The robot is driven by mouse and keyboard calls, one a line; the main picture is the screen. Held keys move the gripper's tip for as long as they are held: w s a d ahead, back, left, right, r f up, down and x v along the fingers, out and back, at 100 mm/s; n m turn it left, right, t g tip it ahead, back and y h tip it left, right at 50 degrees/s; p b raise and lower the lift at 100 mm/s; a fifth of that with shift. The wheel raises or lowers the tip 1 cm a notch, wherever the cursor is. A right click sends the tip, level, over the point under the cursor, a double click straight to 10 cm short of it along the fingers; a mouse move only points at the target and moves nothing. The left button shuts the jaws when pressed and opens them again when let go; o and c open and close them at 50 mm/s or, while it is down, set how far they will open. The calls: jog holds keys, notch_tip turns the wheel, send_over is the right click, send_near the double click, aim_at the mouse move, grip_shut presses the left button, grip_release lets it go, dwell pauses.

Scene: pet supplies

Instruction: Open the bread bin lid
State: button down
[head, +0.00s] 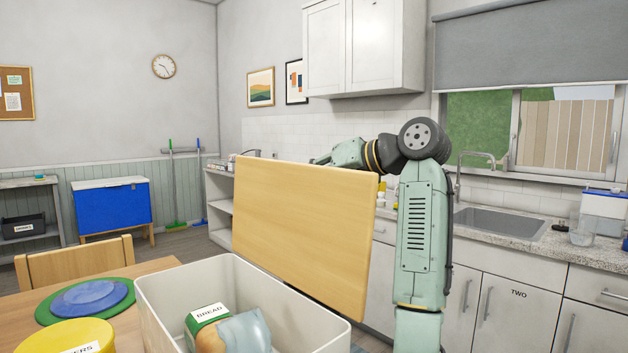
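The bread bin (180,292) is a pale open box standing at the front of the head view. Its wooden lid (300,235) is raised, close to upright, at the bin's far side. Inside the bin is a package labelled BREAD (208,318), with a pale blue bag or wrap (247,333) beside it. My gripper (320,160) is at the lid's top edge, on its far side. Only a small dark part of it shows, so its fingers and any contact with the lid are hidden.
A wooden table (30,312) at left holds green and blue plates (62,307) and a yellow container (70,338). A wooden chair (75,262) stands behind it. The counter with the sink (505,222) is at right, behind my arm.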

jog(key=shift+w+d+f, duration=0.1)
dwell(0.3)
jog(key=c, duration=1.9)
grip_release()
jog(key=shift+d, duration=0.1)
jog(key=v, duration=1.2)
